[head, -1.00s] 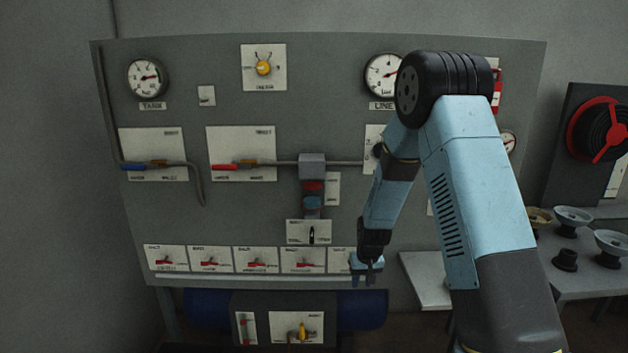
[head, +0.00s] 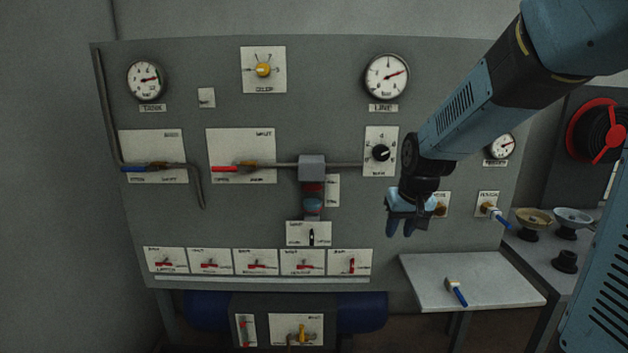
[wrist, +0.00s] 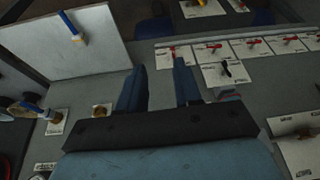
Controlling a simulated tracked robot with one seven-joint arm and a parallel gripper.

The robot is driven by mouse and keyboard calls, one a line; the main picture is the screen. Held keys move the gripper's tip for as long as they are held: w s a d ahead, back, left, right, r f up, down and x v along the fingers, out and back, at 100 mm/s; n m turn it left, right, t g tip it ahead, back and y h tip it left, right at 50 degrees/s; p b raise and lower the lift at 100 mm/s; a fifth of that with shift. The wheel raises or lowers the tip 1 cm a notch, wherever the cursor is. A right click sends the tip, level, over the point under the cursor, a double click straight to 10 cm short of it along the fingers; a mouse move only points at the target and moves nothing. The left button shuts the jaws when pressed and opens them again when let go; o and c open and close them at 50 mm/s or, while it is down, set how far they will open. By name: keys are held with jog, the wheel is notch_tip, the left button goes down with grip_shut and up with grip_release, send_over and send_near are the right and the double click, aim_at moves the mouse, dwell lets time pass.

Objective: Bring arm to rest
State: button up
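My gripper (head: 401,230) hangs in front of the right half of the grey panel (head: 270,115), fingers pointing down. In the wrist view my gripper (wrist: 160,82) shows two blue fingers apart with nothing between them. It is below the black knob (head: 381,153) and above the white side shelf (head: 420,285). My arm reaches in from the upper right.
A blue-handled tool (head: 456,292) lies on the shelf. A row of red levers runs along the panel's bottom; the rightmost lever (head: 352,264) stands upright, the others lie across. A blue-handled valve (head: 494,213) sticks out at right. Bowls (head: 572,219) stand beyond.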

jog(key=s+d+r, duration=0.1)
jog(key=s+r, duration=0.2)
jog(key=s, duration=0.4)
jog(key=s+d+r+t, duration=0.1)
jog(key=s+r, duration=0.2)
jog(key=s, duration=0.4)
jog(key=s+d+r, duration=0.1)
jog(key=s+r, duration=0.2)
jog(key=s, duration=0.4)
jog(key=shift+s+d+r+m+h, duration=0.15)
jog(key=shift+d+r+m+h, duration=0.15)
jog(key=shift+r+m+h, duration=0.1)
